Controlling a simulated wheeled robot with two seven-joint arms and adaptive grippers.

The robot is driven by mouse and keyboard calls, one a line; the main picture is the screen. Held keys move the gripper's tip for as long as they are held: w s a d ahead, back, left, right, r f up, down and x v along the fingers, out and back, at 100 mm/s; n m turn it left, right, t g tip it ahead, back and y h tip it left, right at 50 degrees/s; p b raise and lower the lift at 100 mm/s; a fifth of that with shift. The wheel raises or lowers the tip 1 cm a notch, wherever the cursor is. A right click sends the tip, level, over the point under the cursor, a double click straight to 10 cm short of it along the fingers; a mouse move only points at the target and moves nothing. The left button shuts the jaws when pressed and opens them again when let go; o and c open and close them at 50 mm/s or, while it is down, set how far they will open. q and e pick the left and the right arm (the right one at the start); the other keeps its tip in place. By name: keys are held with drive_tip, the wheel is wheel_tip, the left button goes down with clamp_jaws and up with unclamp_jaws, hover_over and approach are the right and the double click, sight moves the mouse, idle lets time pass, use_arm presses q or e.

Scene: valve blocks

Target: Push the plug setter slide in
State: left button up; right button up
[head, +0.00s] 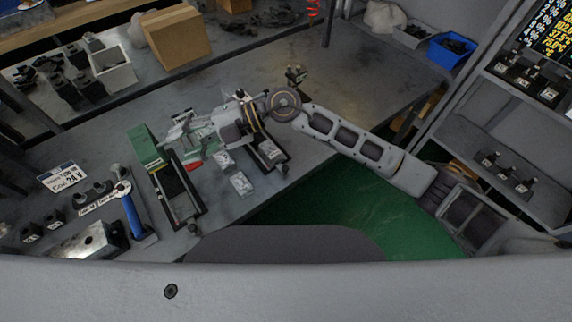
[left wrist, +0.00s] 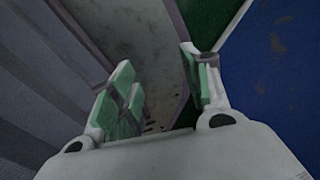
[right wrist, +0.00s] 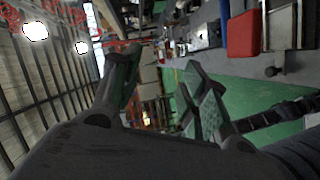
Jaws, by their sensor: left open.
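A bench device that looks like the plug setter, with a green block (head: 145,146) at its back and a dark rail (head: 187,204) running toward the front edge, stands on the left part of the bench. I cannot tell clearly which part is its slide. My right gripper (head: 186,136) is just right of the green block, above the bench, and partly hides what is below it. A small red part (head: 193,166) shows under it. The right gripper's fingers are apart and empty in the right wrist view (right wrist: 165,90). My left gripper (left wrist: 160,85) is open and empty, away from the bench.
A blue-handled tool (head: 131,215) and a metal block (head: 93,240) stand left of the rail. A dark tray (head: 268,152) and pale blocks (head: 241,183) lie to the right. A cardboard box (head: 177,37) stands behind.

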wheel_tip(320, 180, down, 4)
drive_tip(key=d+n+h, duration=0.1)
drive_tip(key=h, duration=0.2)
drive_tip(key=m+t+h, duration=0.1)
drive_tip(key=t+h, duration=0.3)
drive_tip(key=h, duration=0.8)
hover_over(285, 167)
wheel_tip(285, 167, down, 8)
wheel_tip(285, 167, down, 12)
drive_tip(key=shift+s+f+p, duration=0.1)
drive_tip(key=shift+f+p, duration=0.05)
drive_tip(key=shift+p, duration=0.95)
use_arm(q)
drive_tip(key=shift+w+a+r, duration=0.45)
drive_tip(key=shift+w+r, duration=0.2)
drive_tip(key=shift+w, duration=0.2)
drive_tip(key=shift+w+a+r, duration=0.4)
drive_tip(key=shift+w+r, duration=0.25)
drive_tip(key=shift+w, duration=0.15)
use_arm(e)
drive_tip(key=shift+f, duration=0.9)
